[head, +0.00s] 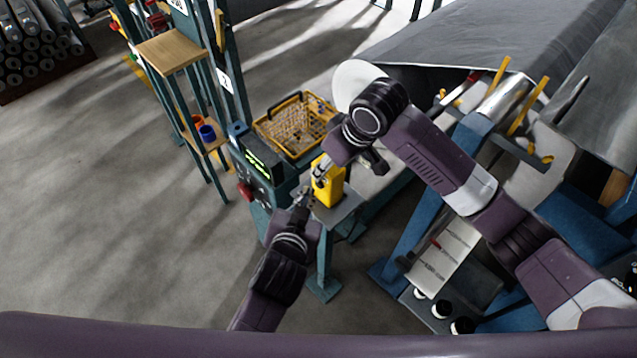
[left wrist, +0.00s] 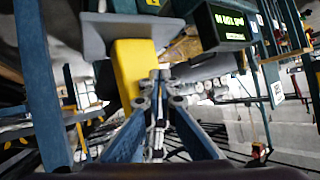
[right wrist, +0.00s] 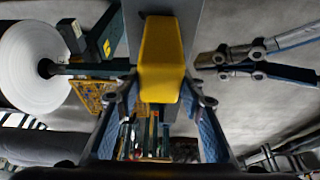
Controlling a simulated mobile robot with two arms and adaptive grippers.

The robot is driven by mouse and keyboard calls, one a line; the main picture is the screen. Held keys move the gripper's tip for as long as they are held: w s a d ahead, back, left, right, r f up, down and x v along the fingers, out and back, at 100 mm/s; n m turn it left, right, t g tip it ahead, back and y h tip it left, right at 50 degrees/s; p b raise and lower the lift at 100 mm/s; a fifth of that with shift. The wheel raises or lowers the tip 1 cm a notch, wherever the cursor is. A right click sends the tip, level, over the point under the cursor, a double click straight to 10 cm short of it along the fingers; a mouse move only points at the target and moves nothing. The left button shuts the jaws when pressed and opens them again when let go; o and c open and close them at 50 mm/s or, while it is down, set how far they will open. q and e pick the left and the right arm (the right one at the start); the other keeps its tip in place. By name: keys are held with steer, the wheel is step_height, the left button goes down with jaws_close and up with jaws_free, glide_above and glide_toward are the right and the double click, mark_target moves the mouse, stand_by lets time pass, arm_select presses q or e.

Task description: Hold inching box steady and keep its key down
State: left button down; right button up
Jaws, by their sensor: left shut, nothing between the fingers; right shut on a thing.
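The inching box is a yellow block (head: 331,190) at the small grey ledge beside the control post. My right gripper (head: 320,172) is shut on the box; in the right wrist view its fingers (right wrist: 163,98) lie on both sides of the yellow body (right wrist: 163,60). My left gripper (head: 304,198) is shut and empty, its tips close beside the box. In the right wrist view a small gap shows between the left tips (right wrist: 203,60) and the box. In the left wrist view the tips (left wrist: 160,76) overlap the box's edge (left wrist: 130,65). The key is not visible.
A control panel with a green-lit display (head: 262,157) and a red button (head: 244,190) stands just left of the box. Behind are a yellow wire basket (head: 297,128) and a white roll end (head: 354,78). A wooden-shelved rack (head: 172,52) stands at the left. Floor at left is clear.

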arm_select(q)
steer(key=shift+s+a, duration=1.7)
steer(key=shift+s, duration=0.05)
arm_select(e)
steer(key=o, duration=1.5)
steer(key=shift+r, duration=0.1)
